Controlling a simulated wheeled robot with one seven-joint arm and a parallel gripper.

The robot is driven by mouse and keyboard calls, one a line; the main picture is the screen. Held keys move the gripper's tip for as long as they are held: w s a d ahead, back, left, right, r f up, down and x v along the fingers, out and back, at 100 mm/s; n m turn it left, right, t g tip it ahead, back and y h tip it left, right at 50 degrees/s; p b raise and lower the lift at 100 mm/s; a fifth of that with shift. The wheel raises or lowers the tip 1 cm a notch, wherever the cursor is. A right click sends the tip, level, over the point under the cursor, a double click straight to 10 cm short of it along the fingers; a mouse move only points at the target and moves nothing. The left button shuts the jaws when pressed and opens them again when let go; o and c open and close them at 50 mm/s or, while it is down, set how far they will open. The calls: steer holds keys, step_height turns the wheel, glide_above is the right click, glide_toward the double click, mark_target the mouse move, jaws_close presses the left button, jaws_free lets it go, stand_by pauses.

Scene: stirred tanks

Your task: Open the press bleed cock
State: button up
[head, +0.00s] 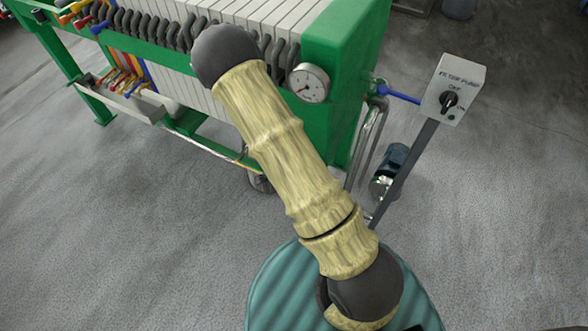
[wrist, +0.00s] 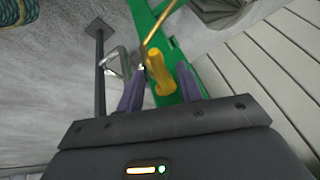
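In the wrist view, a yellow lever handle (wrist: 158,72) stands against a green frame beam and looks like the press bleed cock; no label shows. My gripper (wrist: 160,84) is open, with one purple-grey finger on each side of the handle. Gaps show between the handle and both fingers, and no contact is visible. In the head view, the filter press (head: 335,45) has a green frame and white plates. My arm crosses in front of it and hides my gripper and the yellow handle there.
A round gauge (head: 308,84) is on the press. A blue lever (head: 398,94) is beside the filter pump switch box (head: 454,90) on its post. A blue pump (head: 390,168) is on the floor. Coloured levers (head: 85,18) are at the upper left. Open floor lies in front.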

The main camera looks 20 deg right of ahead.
steer(key=p+v, duration=0.4)
steer(key=v, duration=1.3)
steer(key=shift+r, duration=0.2)
steer(key=s+d+r+n+y+p, duration=0.1)
steer(key=s+r+n+p, duration=0.2)
steer(key=r, duration=0.9)
steer(key=s+d+r+n+g+y+p, duration=0.1)
steer(key=s+d+r+n+y+p, duration=0.1)
steer(key=r+n+p, duration=0.7)
step_height(320, 180, up, 4)
steer(key=shift+s+f+n, duration=0.1)
steer(key=shift+s+n, duration=0.3)
steer(key=shift+n, duration=0.3)
